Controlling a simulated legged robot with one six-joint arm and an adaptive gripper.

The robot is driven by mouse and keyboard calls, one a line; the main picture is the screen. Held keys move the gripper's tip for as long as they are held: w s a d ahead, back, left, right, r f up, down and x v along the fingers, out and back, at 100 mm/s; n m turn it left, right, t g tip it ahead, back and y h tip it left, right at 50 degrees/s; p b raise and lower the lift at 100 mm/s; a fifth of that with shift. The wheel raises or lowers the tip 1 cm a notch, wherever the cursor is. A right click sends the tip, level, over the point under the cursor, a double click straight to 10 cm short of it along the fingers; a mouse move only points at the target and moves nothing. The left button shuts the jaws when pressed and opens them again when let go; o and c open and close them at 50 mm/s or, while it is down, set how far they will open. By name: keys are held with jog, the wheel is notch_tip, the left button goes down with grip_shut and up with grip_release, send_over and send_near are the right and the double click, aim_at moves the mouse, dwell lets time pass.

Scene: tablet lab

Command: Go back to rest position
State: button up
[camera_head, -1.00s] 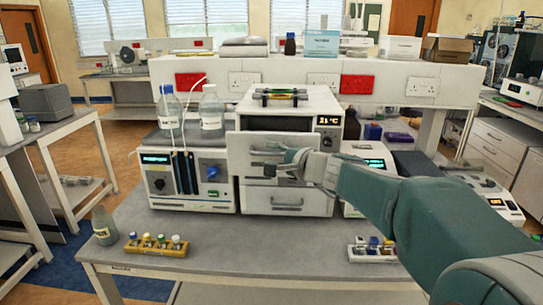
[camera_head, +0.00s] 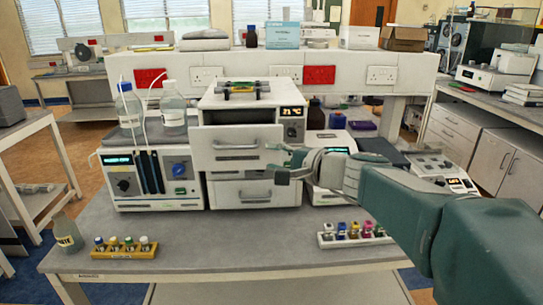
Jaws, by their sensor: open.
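My gripper (camera_head: 283,165) is open and empty. It is at the right front of the white oven-like unit with drawers (camera_head: 252,140), which has a small lit display. The gripper's fingers point left, near the unit's upper drawer front (camera_head: 237,133); I cannot tell whether they touch it. My green arm reaches in from the lower right and hides part of the bench. The upper drawer front stands forward of the unit's body. The lower drawer (camera_head: 257,193) looks shut.
An instrument with two bottles on top (camera_head: 150,177) stands left of the unit. A yellow vial rack (camera_head: 124,248) and a white vial rack (camera_head: 354,234) sit near the front edge of the grey bench (camera_head: 215,240). A flask (camera_head: 66,234) stands at the left corner.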

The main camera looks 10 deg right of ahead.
jog(key=s+a+f+n+g+h, duration=0.2)
jog(key=s+f+n+g, duration=0.15)
jog(key=s, duration=0.45)
jog(key=s+d+f+n+g+h, duration=0.1)
jog(key=s+d+f+n+h, duration=0.2)
jog(key=s, duration=0.6)
jog(key=s+d+f+n+g+h, duration=0.1)
jog(key=s+d+f+n+h, duration=0.3)
jog(key=s+d+f+h, duration=0.2)
notch_tip(320, 180, down, 3)
jog(key=s+d, duration=0.2)
jog(key=shift+s, duration=0.4)
jog(key=shift+d+r+g, duration=0.1)
jog(key=shift+d+g, duration=0.05)
jog(key=shift+g, duration=0.1)
